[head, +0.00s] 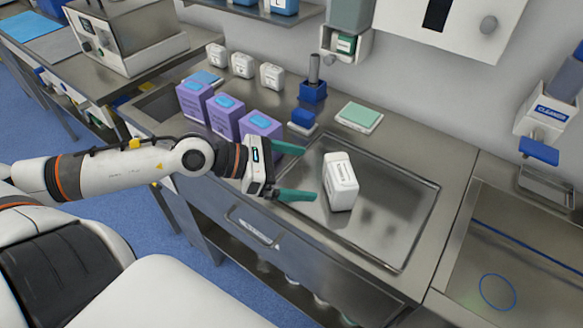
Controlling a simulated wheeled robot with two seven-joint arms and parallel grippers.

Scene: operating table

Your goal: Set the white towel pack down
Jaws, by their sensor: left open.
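The white towel pack (341,182) stands upright in the left part of the shallow metal tray (405,222) on the steel counter. Its dark lettering faces up and to the right. My left gripper (301,172) comes in from the left, just left of the pack. Its two green fingers are spread wide and nothing is between them. A gap shows between the fingertips and the pack. My right gripper is not in view.
Purple boxes (227,115) stand behind my left gripper. A dark blue holder (313,91) and a pale green pad (359,117) lie behind the tray. The tray's right part is bare. A sink area with a blue ring (497,291) is at the right.

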